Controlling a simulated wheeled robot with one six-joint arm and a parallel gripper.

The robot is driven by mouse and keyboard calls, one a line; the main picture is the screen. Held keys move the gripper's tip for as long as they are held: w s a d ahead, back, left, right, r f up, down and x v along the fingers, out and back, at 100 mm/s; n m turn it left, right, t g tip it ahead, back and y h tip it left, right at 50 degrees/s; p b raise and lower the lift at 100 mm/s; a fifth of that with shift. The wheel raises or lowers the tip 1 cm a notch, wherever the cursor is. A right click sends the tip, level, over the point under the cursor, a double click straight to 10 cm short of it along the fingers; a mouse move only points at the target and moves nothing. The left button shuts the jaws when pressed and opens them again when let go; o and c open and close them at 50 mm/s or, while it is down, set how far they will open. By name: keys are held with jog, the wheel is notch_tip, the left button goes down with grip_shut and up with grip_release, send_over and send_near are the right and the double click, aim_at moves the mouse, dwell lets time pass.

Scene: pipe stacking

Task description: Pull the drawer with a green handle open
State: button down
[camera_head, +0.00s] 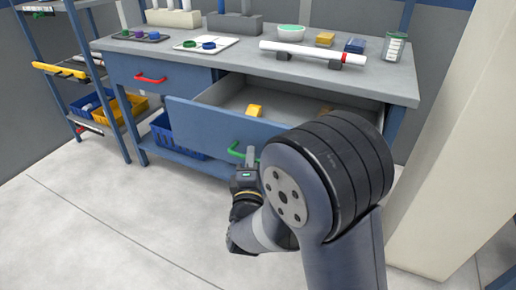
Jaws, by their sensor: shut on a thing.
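The blue drawer (200,122) with the green handle (237,152) stands pulled out from the right side of the workbench. Its grey inside shows, with a yellow block (254,110) in it and another orange-yellow piece partly hidden behind my arm. My gripper (246,158) is at the right end of the green handle and is shut on it. My wrist and arm hide the right part of the drawer front and the finger contact is small in view.
A closed drawer with a red handle (150,78) is to the left. The grey benchtop (240,55) carries a white pipe (300,50), a green-topped bowl, trays and a can. Blue shelving (97,70) stands at left, a pale pillar (455,150) at right. The floor in front is clear.

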jog(key=shift+s+a, duration=0.25)
jog(key=shift+s, duration=0.55)
jog(key=c, duration=1.5)
grip_release()
jog(key=shift+o, duration=0.2)
jog(key=shift+s, duration=0.1)
jog(key=s+f+p, duration=0.2)
jog(key=s, duration=0.8)
jog(key=shift+s+d, duration=0.2)
jog(key=shift+d, duration=0.05)
